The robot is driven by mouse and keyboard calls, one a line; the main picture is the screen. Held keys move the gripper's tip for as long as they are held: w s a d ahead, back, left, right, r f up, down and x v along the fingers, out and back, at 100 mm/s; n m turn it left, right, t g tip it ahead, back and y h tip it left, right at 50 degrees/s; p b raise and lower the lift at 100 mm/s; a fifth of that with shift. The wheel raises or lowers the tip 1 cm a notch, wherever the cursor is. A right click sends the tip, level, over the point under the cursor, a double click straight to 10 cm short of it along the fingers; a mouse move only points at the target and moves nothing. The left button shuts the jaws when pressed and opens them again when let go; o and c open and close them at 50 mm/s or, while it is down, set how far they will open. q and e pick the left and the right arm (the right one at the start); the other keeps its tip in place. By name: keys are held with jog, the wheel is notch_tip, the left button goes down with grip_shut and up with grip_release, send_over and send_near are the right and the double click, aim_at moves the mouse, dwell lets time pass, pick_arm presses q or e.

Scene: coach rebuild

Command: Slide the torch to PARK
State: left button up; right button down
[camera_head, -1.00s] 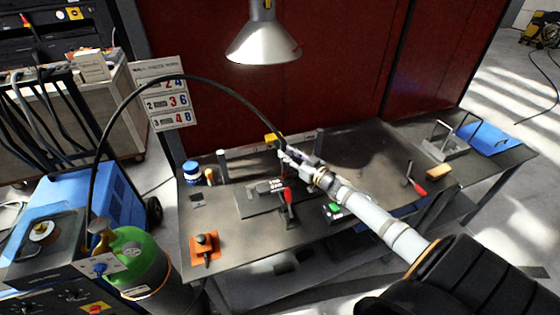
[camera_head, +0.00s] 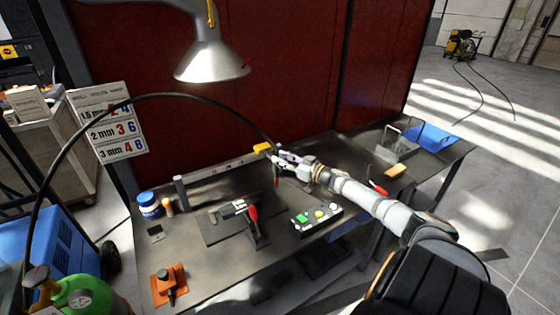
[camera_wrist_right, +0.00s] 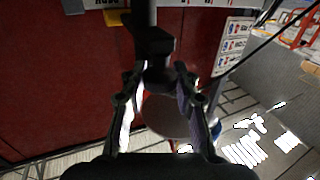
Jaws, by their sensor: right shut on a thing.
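My right gripper (camera_head: 283,160) is at the rail (camera_head: 215,170) along the back of the workbench, beside a yellow block (camera_head: 262,148) on that rail. It is shut on the dark torch (camera_wrist_right: 154,42), which shows between and beyond the fingers in the right wrist view (camera_wrist_right: 160,88). A black cable (camera_head: 150,97) arches from the left to the torch. In the head view the gripper hides most of the torch. I cannot make out a PARK mark. My left gripper is not in view.
A lamp (camera_head: 210,62) hangs above. A wire basket (camera_head: 397,149) and blue tray (camera_head: 433,136) are at the right end.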

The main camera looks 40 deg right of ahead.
jog(key=shift+d+r, duration=0.1)
jog(key=shift+d, duration=0.05)
jog(key=c, duration=1.3)
grip_release()
jog(key=o, duration=0.3)
jog(key=shift+d, duration=0.15)
jog(key=shift+s, duration=0.1)
jog(key=shift+s, duration=0.1)
jog(key=shift+s+d, duration=0.2)
jog(key=shift+s, duration=1)
jog(key=shift+s+d, duration=0.15)
jog(key=shift+s, duration=1)
jog(key=shift+s+d, duration=0.2)
jog(key=shift+s, duration=1)
